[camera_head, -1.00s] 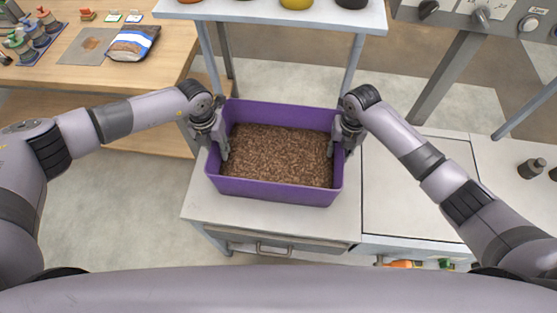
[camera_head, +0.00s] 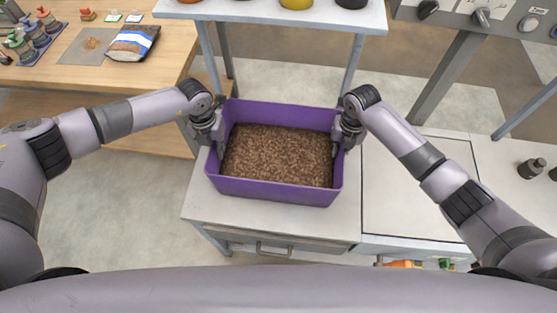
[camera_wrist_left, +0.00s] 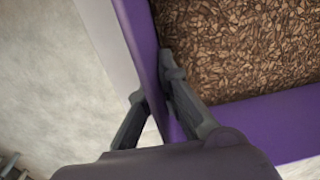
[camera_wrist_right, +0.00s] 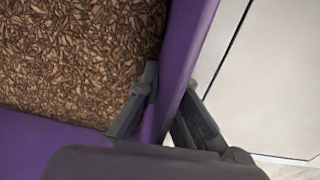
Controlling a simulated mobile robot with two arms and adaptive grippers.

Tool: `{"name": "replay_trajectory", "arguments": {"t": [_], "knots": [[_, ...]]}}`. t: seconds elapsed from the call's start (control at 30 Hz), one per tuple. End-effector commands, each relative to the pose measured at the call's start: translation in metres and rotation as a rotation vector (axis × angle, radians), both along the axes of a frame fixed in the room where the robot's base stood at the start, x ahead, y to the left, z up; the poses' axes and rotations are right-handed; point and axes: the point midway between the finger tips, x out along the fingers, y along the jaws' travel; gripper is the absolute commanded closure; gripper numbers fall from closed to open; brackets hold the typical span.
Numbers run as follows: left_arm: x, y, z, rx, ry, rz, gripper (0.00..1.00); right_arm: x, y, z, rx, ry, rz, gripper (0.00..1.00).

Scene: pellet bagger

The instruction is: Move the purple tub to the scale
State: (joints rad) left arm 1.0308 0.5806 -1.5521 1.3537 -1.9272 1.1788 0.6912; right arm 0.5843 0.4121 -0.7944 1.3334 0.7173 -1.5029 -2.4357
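The purple tub (camera_head: 262,190) is an open rectangular box filled with brown pellets (camera_head: 277,155). It stands on a light counter (camera_head: 205,208) in the middle of the head view. My left gripper (camera_head: 217,146) is at its left wall, and my right gripper (camera_head: 339,143) is at its right wall. In the left wrist view, my left fingers (camera_wrist_left: 153,90) straddle the purple wall, one inside and one outside, close against it. In the right wrist view, my right fingers (camera_wrist_right: 168,90) pinch the opposite wall the same way. No scale is clearly identifiable.
A raised shelf (camera_head: 270,14) on legs stands behind the tub. A wooden table (camera_head: 150,80) with a bag (camera_head: 133,43) is at the left. A control panel (camera_head: 480,18) is at the upper right.

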Motion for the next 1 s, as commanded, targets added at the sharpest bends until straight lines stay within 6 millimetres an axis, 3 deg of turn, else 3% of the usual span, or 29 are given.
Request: {"name": "replay_trajectory", "arguments": {"t": [0.67, 1.0], "knots": [[0.001, 0.0, 0.004, 0.0, -0.003, 0.001, 1.0, 0.001, 0.0, 0.004, 0.001, -0.003, 0.0, 1.0], [0.001, 0.0, 0.027, 0.0, -0.003, 0.0, 1.0, 0.001, 0.0, 0.027, 0.001, -0.003, 0.0, 1.0]]}}
